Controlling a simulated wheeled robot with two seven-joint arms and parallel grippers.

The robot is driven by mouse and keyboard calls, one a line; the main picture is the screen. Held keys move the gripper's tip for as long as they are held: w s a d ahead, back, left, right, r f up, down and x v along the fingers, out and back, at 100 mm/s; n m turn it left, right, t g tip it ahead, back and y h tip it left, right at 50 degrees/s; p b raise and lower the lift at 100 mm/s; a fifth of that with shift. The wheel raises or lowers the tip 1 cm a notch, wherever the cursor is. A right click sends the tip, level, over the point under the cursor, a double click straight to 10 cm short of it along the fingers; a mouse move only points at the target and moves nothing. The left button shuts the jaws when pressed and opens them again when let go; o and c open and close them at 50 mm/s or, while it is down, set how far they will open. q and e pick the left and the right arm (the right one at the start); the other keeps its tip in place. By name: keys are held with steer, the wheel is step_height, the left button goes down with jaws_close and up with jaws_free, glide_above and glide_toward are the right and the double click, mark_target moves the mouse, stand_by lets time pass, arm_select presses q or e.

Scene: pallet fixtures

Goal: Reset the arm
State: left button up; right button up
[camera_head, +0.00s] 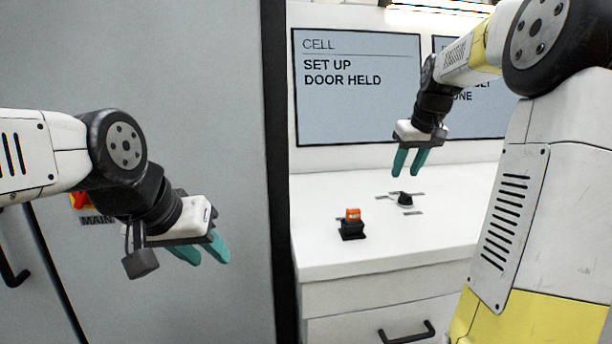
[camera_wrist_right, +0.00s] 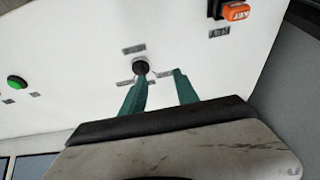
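My right gripper (camera_head: 410,162) hangs above the white counter, pointing down, its teal fingers apart with nothing between them. In the right wrist view the fingers of my right gripper (camera_wrist_right: 160,78) are spread, close to a black round knob (camera_wrist_right: 140,67) on the counter. The same knob shows in the head view (camera_head: 404,198), below the fingers. My left gripper (camera_head: 206,255) is at the left in front of a grey panel, its teal fingers slightly apart and empty.
An orange switch (camera_head: 352,215) on a black base stands on the counter (camera_head: 330,255); it also shows in the right wrist view (camera_wrist_right: 235,12). A green button (camera_wrist_right: 17,82) lies further left there. A display (camera_head: 355,115) reads "SET UP DOOR HELD". A grey cabinet (camera_head: 190,60) fills the left.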

steer(key=s+a+f, duration=0.1)
steer(key=s+a, duration=0.3)
steer(key=s, duration=0.5)
steer(key=s+a+f+t+y, duration=0.1)
steer(key=s+a+f, duration=0.1)
steer(key=s+a, duration=0.3)
steer(key=s+a+f+m, duration=0.1)
steer(key=s+a, duration=0.4)
steer(key=s, duration=0.8)
steer(key=shift+f+y, duration=0.3)
steer(key=shift+f, duration=0.1)
steer(key=shift+a, duration=0.1)
